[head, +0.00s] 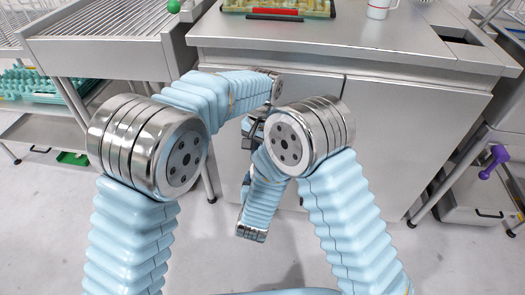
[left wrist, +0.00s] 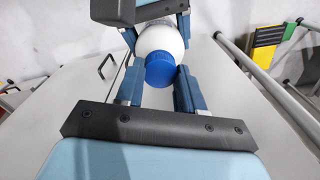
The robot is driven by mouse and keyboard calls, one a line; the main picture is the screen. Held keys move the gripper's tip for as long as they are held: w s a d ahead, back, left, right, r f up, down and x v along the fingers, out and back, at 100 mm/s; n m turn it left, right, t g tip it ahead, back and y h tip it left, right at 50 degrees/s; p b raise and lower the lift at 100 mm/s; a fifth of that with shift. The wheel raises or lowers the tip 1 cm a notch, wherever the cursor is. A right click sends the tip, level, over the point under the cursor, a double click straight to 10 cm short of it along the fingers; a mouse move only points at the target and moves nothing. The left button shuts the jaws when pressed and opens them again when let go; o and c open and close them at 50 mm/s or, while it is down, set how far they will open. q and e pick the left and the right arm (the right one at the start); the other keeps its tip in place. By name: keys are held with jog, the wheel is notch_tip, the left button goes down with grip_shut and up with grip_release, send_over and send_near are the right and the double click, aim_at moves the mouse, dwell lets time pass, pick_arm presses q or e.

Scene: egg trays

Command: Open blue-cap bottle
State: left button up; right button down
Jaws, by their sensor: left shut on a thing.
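The white bottle (left wrist: 160,40) with a blue cap (left wrist: 160,71) shows in the left wrist view, its cap towards my left gripper. My left gripper (left wrist: 159,78) has one finger on each side of the blue cap and is shut on it. My right gripper (left wrist: 157,30) comes from the opposite side, with its fingers around the white bottle body, shut on it. In the head view my arms hide the bottle, and only dark parts of the grippers show between them.
A metal counter (head: 330,35) stands ahead, with a tray (head: 275,7) and a white mug (head: 379,9) on top. A ribbed metal rack table (head: 110,45) is at the left, with a green ball (head: 173,6). The floor in front is clear.

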pick_arm(q)
jog(key=shift+r, duration=0.1)
dwell(0.6)
jog(key=shift+r, duration=1.05)
